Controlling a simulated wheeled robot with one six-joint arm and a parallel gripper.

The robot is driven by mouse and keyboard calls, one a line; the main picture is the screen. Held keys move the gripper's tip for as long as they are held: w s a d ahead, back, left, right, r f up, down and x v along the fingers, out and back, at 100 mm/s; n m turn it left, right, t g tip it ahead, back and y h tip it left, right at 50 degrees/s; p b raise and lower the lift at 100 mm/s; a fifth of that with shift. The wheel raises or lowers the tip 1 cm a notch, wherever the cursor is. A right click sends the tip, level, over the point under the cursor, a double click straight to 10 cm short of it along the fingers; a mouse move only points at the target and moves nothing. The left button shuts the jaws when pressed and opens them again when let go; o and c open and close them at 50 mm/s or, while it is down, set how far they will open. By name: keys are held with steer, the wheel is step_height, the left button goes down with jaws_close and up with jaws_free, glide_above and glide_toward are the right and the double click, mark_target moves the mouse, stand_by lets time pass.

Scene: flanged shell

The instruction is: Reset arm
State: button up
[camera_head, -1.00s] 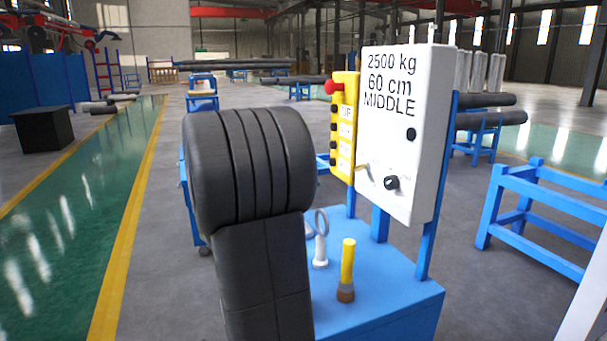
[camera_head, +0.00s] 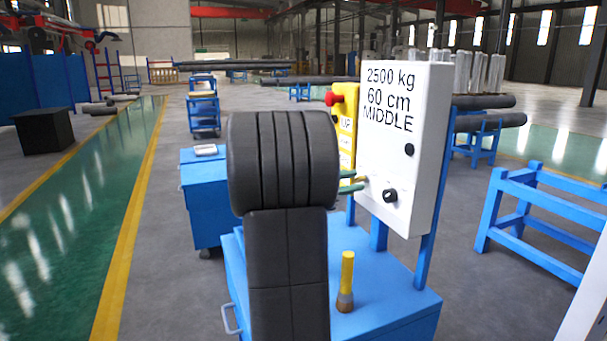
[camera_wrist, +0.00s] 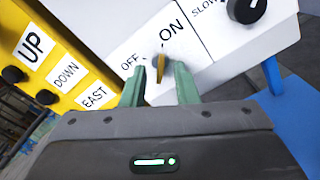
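My gripper (camera_wrist: 160,70) has two green fingers, which stand apart in the wrist view. A brass-coloured switch lever (camera_wrist: 161,64) on the white control box shows between them, by the OFF and ON labels; I cannot tell if they touch it. In the head view my gripper (camera_head: 351,183) shows just past my dark arm, close to the front of the white control box (camera_head: 405,140) marked "2500 kg 60 cm MIDDLE". My arm stays raised and bent in front of the blue cart, hiding part of it.
A yellow button box (camera_wrist: 50,75) with UP, DOWN and EAST labels sits left of the white box. A black knob (camera_wrist: 246,8) is near SLOW. A yellow-handled brush (camera_head: 346,280) stands on the blue cart (camera_head: 385,305). A blue rack (camera_head: 540,215) stands right.

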steer(key=shift+n+p, duration=7.3)
steer(key=shift+p, duration=1.85)
